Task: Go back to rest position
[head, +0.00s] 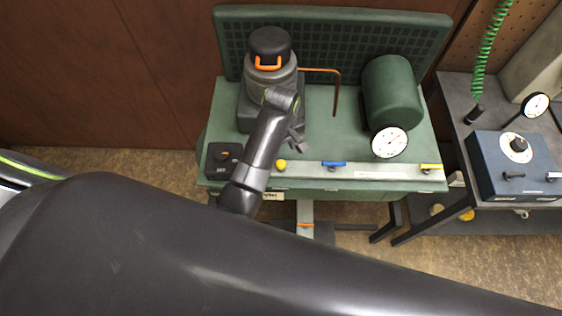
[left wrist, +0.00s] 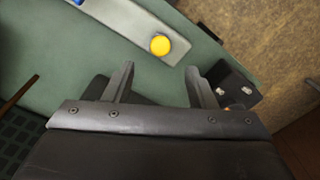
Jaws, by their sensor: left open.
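My left gripper (head: 297,142) is over the green bench (head: 320,180) in the head view, in front of the grey compressor unit with a black cap (head: 268,42). In the left wrist view its two fingers (left wrist: 161,82) are apart with nothing between them. The green bench top (left wrist: 180,100) shows below them. A yellow knob (left wrist: 160,44) on a pale strip and a black switch box (left wrist: 232,84) lie just beyond the fingers. My right gripper is in neither view.
A green tank (head: 391,92) with a round gauge (head: 389,142) stands on the bench's right. Blue (head: 334,164) and yellow (head: 430,166) handles line its front edge. A side table with a blue gauge box (head: 512,165) stands at right. Brown floor (head: 120,165) shows at left.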

